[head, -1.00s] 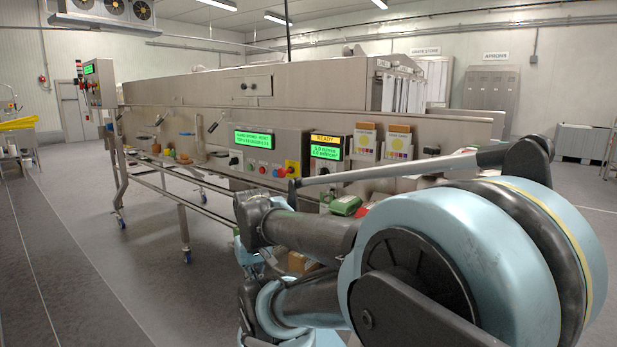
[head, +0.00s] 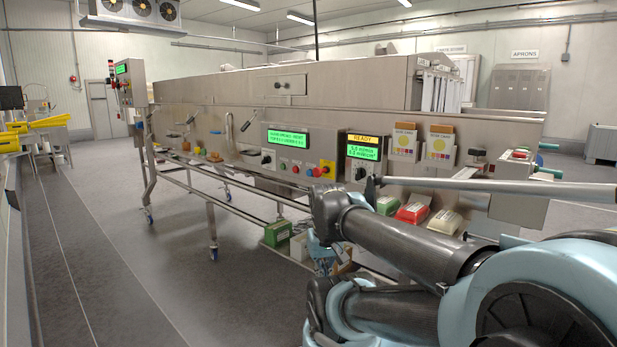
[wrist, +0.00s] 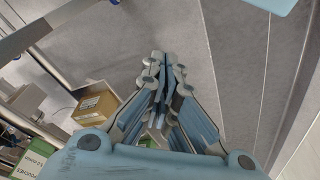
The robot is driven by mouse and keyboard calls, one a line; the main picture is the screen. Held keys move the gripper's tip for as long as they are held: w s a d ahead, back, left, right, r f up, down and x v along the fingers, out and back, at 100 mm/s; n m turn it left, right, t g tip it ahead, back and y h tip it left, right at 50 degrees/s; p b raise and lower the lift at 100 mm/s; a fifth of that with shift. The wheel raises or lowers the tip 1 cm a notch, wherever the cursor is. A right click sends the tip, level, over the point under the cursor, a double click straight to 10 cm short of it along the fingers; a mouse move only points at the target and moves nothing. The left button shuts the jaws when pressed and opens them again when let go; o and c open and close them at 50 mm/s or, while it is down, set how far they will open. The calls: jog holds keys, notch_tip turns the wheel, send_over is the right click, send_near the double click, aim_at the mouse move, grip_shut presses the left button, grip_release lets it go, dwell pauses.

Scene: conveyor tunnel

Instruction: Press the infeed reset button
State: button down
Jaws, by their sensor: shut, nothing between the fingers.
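The long steel conveyor tunnel (head: 240,118) fills the middle of the head view. Its front panel has a row of small coloured buttons (head: 290,169) below a green screen (head: 287,139), with a red knob on yellow (head: 318,171) beside them. A control box (head: 125,84) with a green screen stands at the tunnel's far left end. Another box with a red button (head: 518,154) is at the right end. I cannot read which button is the infeed reset. My gripper (wrist: 160,60) is shut and empty in the wrist view, above the floor, apart from any button.
A cardboard box (wrist: 95,103) and a green box (wrist: 32,163) show at left in the wrist view. Red (head: 412,212) and green (head: 388,205) packs are at the tunnel's front. Yellow items (head: 40,124) stand far left. The left aisle floor (head: 130,270) is clear.

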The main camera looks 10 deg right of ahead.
aim_at(310, 173)
jog(key=w+r+h, duration=0.2)
jog(key=w+r, duration=0.3)
jog(key=w, duration=0.5)
jog(key=w+r+h, duration=0.2)
jog(key=w+r, duration=0.3)
jog(key=w, duration=0.4)
jog(key=w+r+h, duration=0.2)
jog(key=w+r, duration=0.3)
jog(key=w, duration=0.5)
jog(key=w+a+m+t+h, duration=0.1)
jog(key=w+a, duration=0.3)
jog(key=w, duration=0.6)
jog(key=shift+w+a+r+h, duration=0.2)
jog(key=shift+w+r+h, duration=0.1)
jog(key=shift+w+h, duration=0.15)
jog(key=w+d, duration=0.5)
jog(key=d, duration=0.2)
jog(key=shift+w+d, duration=0.2)
jog(key=shift+w+d+r+t, duration=0.1)
jog(key=shift+w+d+t, duration=0.1)
jog(key=shift+t, duration=0.1)
